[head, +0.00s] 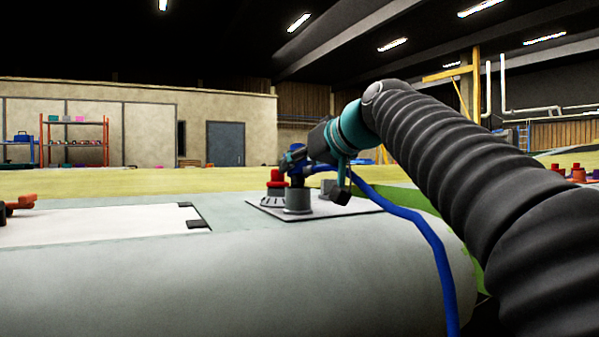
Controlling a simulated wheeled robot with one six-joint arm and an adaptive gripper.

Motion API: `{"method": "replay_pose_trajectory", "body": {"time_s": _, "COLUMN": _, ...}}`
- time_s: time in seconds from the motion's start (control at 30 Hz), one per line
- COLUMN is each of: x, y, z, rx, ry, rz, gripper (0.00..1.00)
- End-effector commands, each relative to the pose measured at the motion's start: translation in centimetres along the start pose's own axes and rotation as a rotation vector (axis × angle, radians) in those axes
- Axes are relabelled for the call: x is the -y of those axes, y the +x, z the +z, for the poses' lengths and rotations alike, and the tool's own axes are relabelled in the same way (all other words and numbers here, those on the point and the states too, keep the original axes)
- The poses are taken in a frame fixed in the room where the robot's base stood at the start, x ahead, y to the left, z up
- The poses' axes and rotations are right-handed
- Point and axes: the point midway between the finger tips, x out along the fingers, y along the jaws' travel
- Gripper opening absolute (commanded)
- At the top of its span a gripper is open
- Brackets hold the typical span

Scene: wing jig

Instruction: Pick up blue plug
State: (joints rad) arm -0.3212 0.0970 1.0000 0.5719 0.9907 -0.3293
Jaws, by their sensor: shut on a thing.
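The blue plug (292,160) shows at the end of my arm, just above a grey cylindrical socket (298,198) on a white plate (362,208). A blue cable (420,222) runs from it to the right and down over the wing's front. My gripper (302,158) is shut on the blue plug. The fingers are small and dark here and partly merge with the plug. I cannot tell whether the plug's lower end still touches the socket.
A red plug (276,178) stands close to the left of the grey socket. A white panel (95,225) with dark clips lies on the grey wing surface (200,275). Red parts (18,203) are at the far left. The wing's front is clear except for the cable.

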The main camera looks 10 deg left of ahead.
Motion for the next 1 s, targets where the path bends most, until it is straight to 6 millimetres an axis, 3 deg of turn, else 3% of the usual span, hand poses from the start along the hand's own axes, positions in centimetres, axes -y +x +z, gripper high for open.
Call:
{"method": "replay_pose_trajectory", "body": {"time_s": 0.23, "x": 0.7, "y": -1.4, "z": -3.5, "rx": -0.005, "ry": -0.001, "rz": 0.0, "gripper": 0.0}}
{"method": "replay_pose_trajectory", "body": {"time_s": 0.5, "x": 1.2, "y": -2.3, "z": -6.0, "rx": -0.004, "ry": -0.002, "rz": -0.001, "gripper": 0.0}}
{"method": "replay_pose_trajectory", "body": {"time_s": 1.0, "x": 1.7, "y": -3.1, "z": -7.5, "rx": -0.002, "ry": -0.001, "rz": -0.001, "gripper": 0.0}}
